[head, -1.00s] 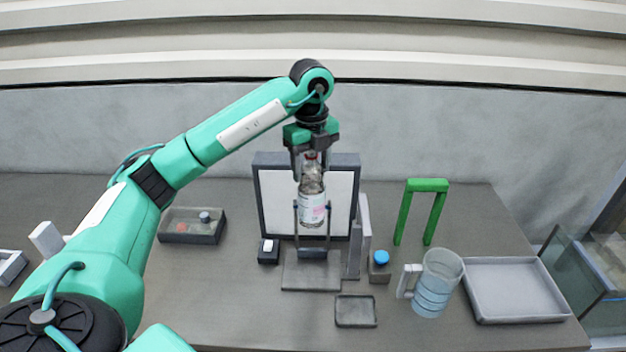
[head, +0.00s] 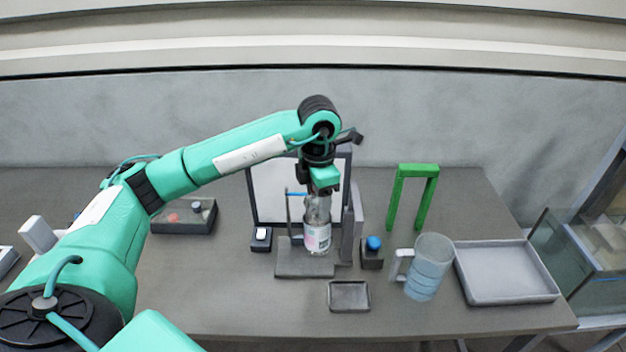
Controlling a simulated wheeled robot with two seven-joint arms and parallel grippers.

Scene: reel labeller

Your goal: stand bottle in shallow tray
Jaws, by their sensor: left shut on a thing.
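A clear bottle (head: 317,237) with a white and pink label hangs roughly upright from my left gripper (head: 320,192), which is shut on its upper part. The bottle is in front of the white panel, over or near the grey base plate of the labeller; I cannot tell whether its bottom touches anything. A wide, shallow light grey tray (head: 507,273) lies empty at the right of the table. A small dark shallow tray (head: 348,296) lies empty near the front, below and right of the bottle. My right gripper is not in view.
The white panel (head: 272,190) has a dark frame. A blue-topped block (head: 372,253), a jug (head: 428,266) and a green arch (head: 417,170) stand right of the bottle. A dark box (head: 184,216) is at left. A glass tank (head: 590,260) is beyond the table's right edge.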

